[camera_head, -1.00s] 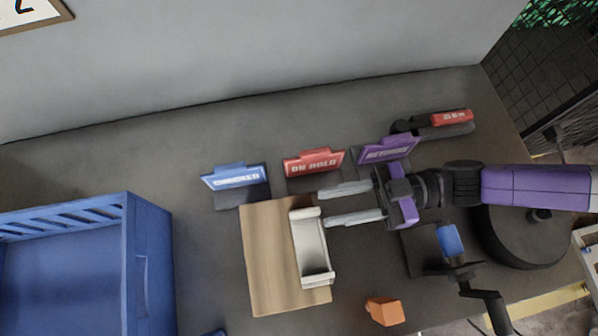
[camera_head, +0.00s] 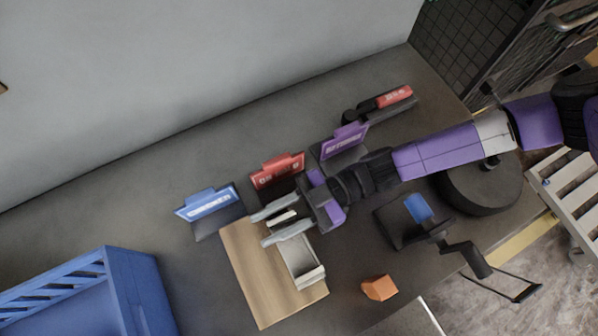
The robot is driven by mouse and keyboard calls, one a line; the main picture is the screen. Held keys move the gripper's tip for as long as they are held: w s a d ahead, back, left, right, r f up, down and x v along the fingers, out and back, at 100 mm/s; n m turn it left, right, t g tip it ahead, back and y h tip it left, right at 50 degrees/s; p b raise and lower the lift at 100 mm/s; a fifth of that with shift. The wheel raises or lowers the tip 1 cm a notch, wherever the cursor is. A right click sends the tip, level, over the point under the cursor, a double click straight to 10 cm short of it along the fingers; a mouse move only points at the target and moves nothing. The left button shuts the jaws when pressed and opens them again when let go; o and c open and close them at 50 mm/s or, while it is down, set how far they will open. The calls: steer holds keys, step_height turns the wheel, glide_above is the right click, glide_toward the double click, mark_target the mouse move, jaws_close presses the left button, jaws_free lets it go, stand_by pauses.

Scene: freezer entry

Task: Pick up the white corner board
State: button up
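The white corner board (camera_head: 303,262) is a pale, channel-shaped piece lying on the right part of a brown wooden board (camera_head: 250,277). My gripper (camera_head: 258,228) reaches in from the right, over the far end of the corner board. Its two grey fingers are spread apart and point left. The far end of the corner board shows between the fingers, and the near finger crosses over it. I cannot tell whether the fingers touch it or how high they are above it.
Blue (camera_head: 210,203), red (camera_head: 277,171) and purple (camera_head: 344,141) signs stand behind the wooden board. A blue crate (camera_head: 140,290) is at the left. An orange block (camera_head: 379,288) lies at the right. A black round base (camera_head: 480,190) and a blue-handled tool (camera_head: 418,208) are farther right.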

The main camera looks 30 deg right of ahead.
jaws_close()
steer(key=shift+d+r, duration=0.1)
